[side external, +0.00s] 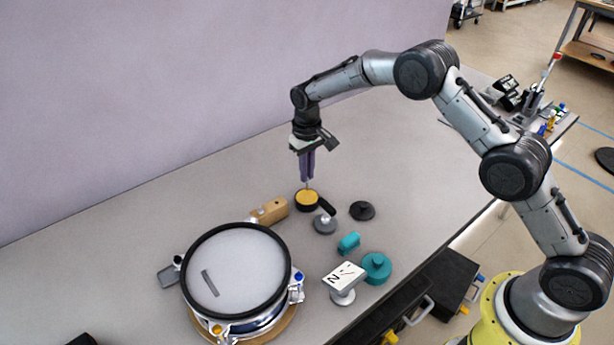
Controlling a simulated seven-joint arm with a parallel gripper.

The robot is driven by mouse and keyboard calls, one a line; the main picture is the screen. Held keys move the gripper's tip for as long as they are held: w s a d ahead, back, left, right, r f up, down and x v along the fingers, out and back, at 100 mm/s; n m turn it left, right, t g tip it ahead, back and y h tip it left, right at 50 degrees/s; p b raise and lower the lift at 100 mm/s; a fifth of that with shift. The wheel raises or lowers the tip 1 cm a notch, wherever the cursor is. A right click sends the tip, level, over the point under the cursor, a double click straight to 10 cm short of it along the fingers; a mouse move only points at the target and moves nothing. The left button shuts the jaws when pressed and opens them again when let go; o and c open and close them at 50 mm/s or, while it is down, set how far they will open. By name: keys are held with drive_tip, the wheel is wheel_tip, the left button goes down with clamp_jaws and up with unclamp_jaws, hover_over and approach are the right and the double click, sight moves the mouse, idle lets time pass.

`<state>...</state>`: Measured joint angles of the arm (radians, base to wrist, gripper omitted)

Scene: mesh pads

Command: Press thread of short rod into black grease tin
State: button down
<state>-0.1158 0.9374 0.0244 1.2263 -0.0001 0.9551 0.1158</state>
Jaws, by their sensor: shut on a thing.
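The black grease tin (307,205) stands on the bench with a yellow-orange fill showing at its top. My gripper (307,178) points straight down above it, its purple fingers closed on a thin upright rod (307,186). Only a short, narrow length of the rod shows below the fingertips; the rest is hidden between them. The rod's lower end appears to meet the yellow fill, but whether it touches or sinks in cannot be told. The thread is too small to make out.
A drum with a mesh head (236,262) stands front left, a grey bar (210,283) on it. Near the tin are a wooden block (269,211), a grey knob-topped piece (325,224), a black disc (362,211), teal parts (376,268) and a marked stand (344,275). The bench behind is clear.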

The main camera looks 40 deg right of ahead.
drive_tip(key=shift+r, duration=2.1)
drive_tip(key=shift+d, duration=0.1)
